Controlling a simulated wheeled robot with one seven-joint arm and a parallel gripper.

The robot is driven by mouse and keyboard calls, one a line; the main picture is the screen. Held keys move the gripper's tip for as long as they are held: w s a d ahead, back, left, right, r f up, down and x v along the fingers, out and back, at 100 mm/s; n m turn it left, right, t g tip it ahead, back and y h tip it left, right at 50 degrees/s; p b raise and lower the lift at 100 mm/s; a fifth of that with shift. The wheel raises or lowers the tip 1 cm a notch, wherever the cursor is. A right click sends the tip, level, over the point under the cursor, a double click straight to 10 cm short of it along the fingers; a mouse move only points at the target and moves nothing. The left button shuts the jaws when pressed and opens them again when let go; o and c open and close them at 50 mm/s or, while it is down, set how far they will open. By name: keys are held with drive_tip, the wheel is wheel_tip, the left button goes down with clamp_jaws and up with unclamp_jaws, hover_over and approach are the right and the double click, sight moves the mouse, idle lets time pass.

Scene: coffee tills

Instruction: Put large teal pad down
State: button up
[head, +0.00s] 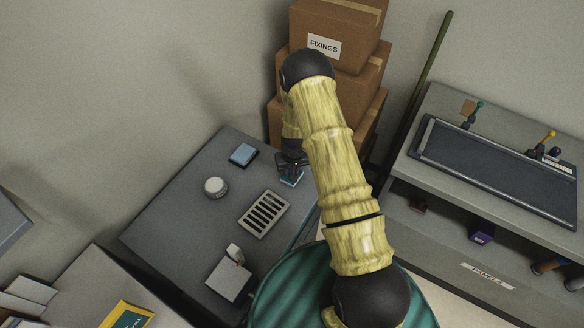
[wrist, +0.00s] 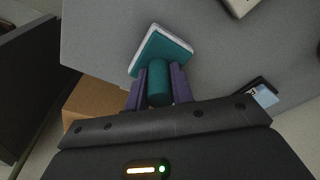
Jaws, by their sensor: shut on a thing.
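The large teal pad (wrist: 165,47) shows in the wrist view as a teal square block with a pale layer on its far side and a teal round handle (wrist: 158,86). My gripper (wrist: 158,90) is shut on that handle, with a purple finger on each side. In the head view my gripper (head: 291,163) is over the far right part of the dark grey table, and a bit of the teal pad (head: 291,180) shows under it. My arm hides part of it there. I cannot tell whether the pad touches the table.
On the grey table (head: 165,218) are a blue pad (head: 243,154), a white round tub (head: 215,187), a slotted grate (head: 264,213) and a white block (head: 229,279). Stacked cardboard boxes (head: 335,20) stand behind. A shelf unit (head: 455,250) stands to the right.

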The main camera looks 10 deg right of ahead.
drive_tip(key=shift+f, duration=0.1)
drive_tip(key=o, duration=1)
drive_tip(key=shift+c, duration=0.2)
wheel_tip(320, 180, up, 12)
drive_tip(key=s+b, duration=0.1)
drive_tip(key=b, duration=0.2)
drive_tip(key=shift+s+b, duration=0.3)
drive_tip(key=shift+b, duration=0.1)
drive_tip(key=shift+s, duration=0.2)
drive_tip(key=shift+w, duration=0.1)
